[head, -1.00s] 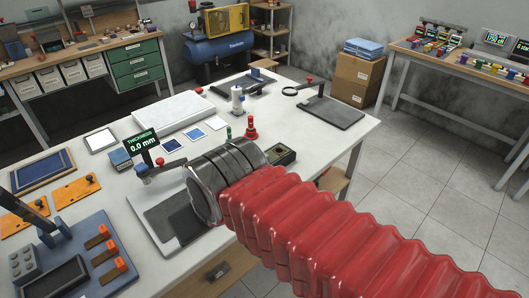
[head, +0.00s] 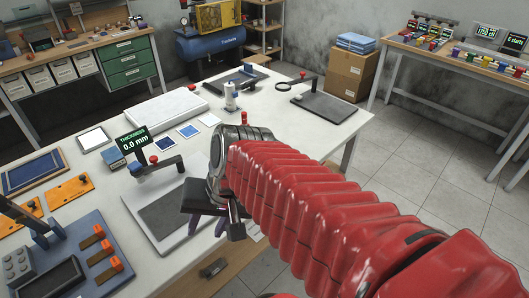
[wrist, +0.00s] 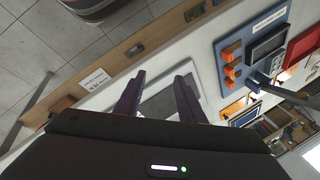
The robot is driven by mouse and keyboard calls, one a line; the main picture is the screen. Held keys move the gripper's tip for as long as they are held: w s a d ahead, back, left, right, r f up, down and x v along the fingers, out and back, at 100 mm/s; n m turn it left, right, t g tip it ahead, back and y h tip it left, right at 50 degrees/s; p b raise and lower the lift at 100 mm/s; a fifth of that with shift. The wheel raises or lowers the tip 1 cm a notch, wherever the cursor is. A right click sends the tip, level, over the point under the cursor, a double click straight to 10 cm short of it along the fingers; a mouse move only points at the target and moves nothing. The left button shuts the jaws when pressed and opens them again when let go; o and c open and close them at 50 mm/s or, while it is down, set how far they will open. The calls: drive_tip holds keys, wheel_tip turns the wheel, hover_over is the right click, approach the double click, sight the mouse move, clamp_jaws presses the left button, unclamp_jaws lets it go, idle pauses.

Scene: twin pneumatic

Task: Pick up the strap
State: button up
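I cannot pick out a strap for certain in either view. Short brown strips with orange ends (head: 100,253) lie on the blue-grey tray (head: 78,287) at the lower left of the head view. The orange parts also show in the wrist view (wrist: 230,72). My gripper (head: 207,228) hangs near the bench's front edge, beside the thickness gauge's grey base (head: 172,212). In the wrist view my gripper (wrist: 162,80) has its two dark fingers apart, with nothing seen between them.
The thickness gauge's display (head: 131,140) reads 0.0 mm. Orange plates (head: 70,191) and a blue framed panel (head: 34,172) lie at the left. A white slab (head: 166,108) and a dark plate with an arm (head: 323,107) stand farther back. My arm hides part of the bench.

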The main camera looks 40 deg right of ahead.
drive_tip(key=w+d+f+m+t+y, duration=0.25)
drive_tip(key=w+d+m+t, duration=0.2)
drive_tip(key=d+m, duration=0.85)
drive_tip(key=s+d+m+t+h, duration=0.2)
drive_tip(key=d+m+t+h, duration=0.2)
drive_tip(key=d+m, duration=1.1)
drive_tip(key=shift+s+d+t, duration=0.2)
drive_tip(key=shift+d+t, duration=0.65)
drive_tip(key=shift+d, duration=0.25)
drive_tip(key=shift+r, duration=0.1)
drive_tip(key=shift+x, duration=4.3)
